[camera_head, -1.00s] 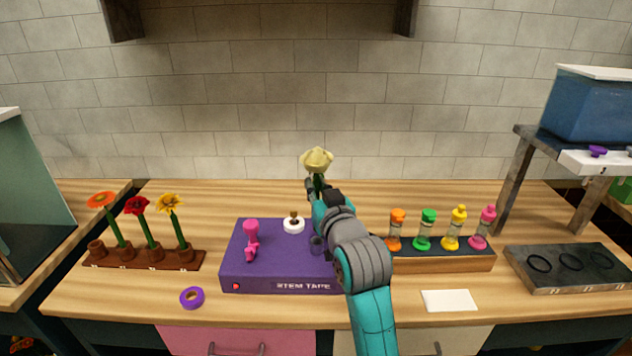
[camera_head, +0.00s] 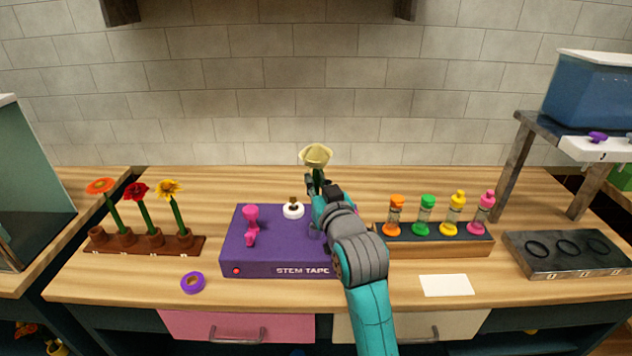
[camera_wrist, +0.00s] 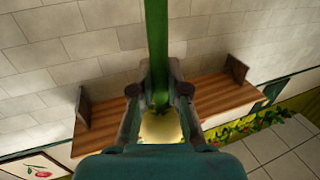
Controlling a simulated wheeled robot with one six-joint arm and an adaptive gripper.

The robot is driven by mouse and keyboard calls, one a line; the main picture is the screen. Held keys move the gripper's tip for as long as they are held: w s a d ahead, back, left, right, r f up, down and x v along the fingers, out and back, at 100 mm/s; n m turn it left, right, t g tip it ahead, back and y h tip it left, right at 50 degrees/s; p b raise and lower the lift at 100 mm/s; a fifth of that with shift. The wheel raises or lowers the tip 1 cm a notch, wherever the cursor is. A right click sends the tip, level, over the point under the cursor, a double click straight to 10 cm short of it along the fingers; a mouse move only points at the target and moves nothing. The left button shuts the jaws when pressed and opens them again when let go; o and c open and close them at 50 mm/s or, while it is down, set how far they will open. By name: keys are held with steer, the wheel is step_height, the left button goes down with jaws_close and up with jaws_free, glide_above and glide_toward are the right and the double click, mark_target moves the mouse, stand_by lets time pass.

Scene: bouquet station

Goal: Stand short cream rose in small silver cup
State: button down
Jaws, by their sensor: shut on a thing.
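The cream rose (camera_head: 316,154) is held upright over the counter, its bloom above my gripper (camera_head: 316,186) and a short green stem below the bloom. In the wrist view my gripper (camera_wrist: 159,95) is shut on the green stem (camera_wrist: 157,50); the cream bloom (camera_wrist: 160,127) shows beyond the fingers, partly hidden by my wrist. I cannot make out a small silver cup in either view.
The purple stem tape box (camera_head: 262,262) lies beside and behind my arm. A brown rack (camera_head: 130,248) with several flowers stands left, a rack of capped bottles (camera_head: 440,249) right, and a dark tray with rings (camera_head: 535,270) far right. A white card (camera_head: 446,285) lies in front.

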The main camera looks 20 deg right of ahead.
steer(key=shift+s+f, duration=0.1)
steer(key=shift+f, duration=1.65)
stand_by(2.6)
steer(key=c, duration=0.5)
jaws_free()
steer(key=shift+c, duration=0.2)
steer(key=s, duration=0.9)
stand_by(0.7)
stand_by(0.6)
